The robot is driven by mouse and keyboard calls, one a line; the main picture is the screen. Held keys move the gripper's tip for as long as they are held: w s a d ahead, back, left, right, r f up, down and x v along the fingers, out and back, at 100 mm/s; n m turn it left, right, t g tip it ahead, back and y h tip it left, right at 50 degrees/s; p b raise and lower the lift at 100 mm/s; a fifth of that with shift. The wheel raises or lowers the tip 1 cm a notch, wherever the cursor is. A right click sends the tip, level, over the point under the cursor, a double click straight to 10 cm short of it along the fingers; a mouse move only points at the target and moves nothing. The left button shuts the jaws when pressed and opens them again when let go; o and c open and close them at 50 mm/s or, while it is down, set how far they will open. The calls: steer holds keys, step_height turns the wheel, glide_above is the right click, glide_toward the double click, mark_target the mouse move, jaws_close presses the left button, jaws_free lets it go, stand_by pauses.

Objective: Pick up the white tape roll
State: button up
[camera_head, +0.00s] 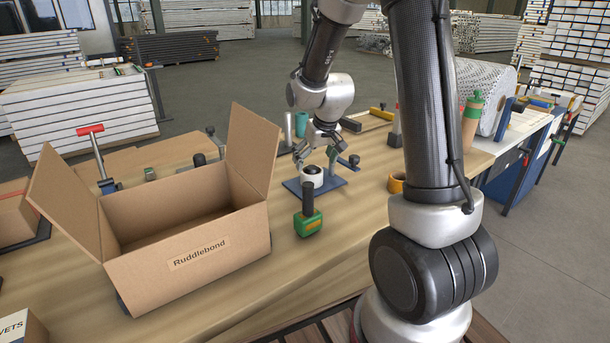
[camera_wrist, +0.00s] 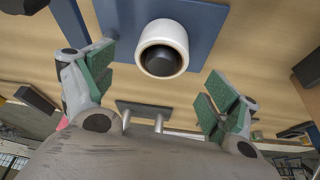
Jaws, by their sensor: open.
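The white tape roll (camera_head: 312,177) has a dark core and sits on a blue plate (camera_head: 337,180) on the wooden table. In the wrist view the white roll (camera_wrist: 163,38) shows near the top centre, on the blue plate (camera_wrist: 212,30). My gripper (camera_head: 319,158) is just above and behind the roll in the head view. In the wrist view my gripper (camera_wrist: 158,85) has its green-padded fingers spread wide with nothing between them. The roll lies beyond the line of the fingertips, and no contact shows.
An open cardboard box (camera_head: 230,245) labelled Ruddlebond stands left on the table (camera_head: 310,265). A green tool with a dark handle (camera_head: 308,222) stands in front of the plate. A yellow tape roll (camera_head: 397,183) lies to the right, partly behind my arm. The front table area is clear.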

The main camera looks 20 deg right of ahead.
mark_target(313, 168)
steer(key=x, duration=0.6)
steer(key=shift+s+f, duration=0.1)
steer(key=shift+f, duration=0.25)
steer(key=c, duration=1.1)
